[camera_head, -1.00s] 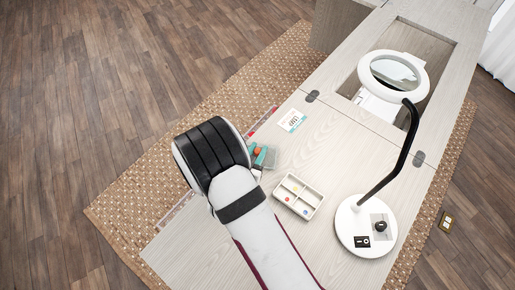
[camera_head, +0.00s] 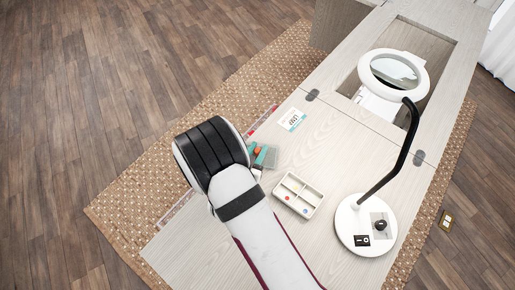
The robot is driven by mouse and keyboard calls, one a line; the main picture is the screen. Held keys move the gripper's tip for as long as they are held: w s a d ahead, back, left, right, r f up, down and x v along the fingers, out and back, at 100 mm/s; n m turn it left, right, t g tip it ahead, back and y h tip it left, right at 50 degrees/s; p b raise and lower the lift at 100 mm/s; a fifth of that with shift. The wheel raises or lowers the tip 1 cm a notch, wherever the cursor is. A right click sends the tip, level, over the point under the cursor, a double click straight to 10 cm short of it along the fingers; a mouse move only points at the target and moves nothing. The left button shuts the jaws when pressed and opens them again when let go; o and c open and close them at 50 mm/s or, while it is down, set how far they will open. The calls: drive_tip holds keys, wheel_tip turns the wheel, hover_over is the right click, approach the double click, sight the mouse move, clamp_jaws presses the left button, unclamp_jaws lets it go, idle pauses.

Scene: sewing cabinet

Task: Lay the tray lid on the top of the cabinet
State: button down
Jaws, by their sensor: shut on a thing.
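The cabinet top (camera_head: 325,150) is pale wood and runs diagonally across the view. A white divided tray (camera_head: 299,194) lies on it, with small coloured pieces inside. I cannot make out a separate lid. My arm's black and white links reach over the left part of the top. My gripper cannot be made out; the arm hides that area.
A white magnifier lamp (camera_head: 366,226) stands right of the tray, its ring over the cabinet's opening. A small card (camera_head: 291,119) lies behind the tray. A greyish container with teal and orange (camera_head: 265,156) sits beside my arm. Some bare top lies between card and lamp.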

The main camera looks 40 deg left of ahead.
idle(0.3)
drive_tip(key=c, duration=0.6)
unclamp_jaws()
drive_tip(key=v, duration=1.5)
drive_tip(key=shift+s+r, duration=0.15)
drive_tip(key=shift+s, duration=0.2)
drive_tip(key=shift+d, duration=0.1)
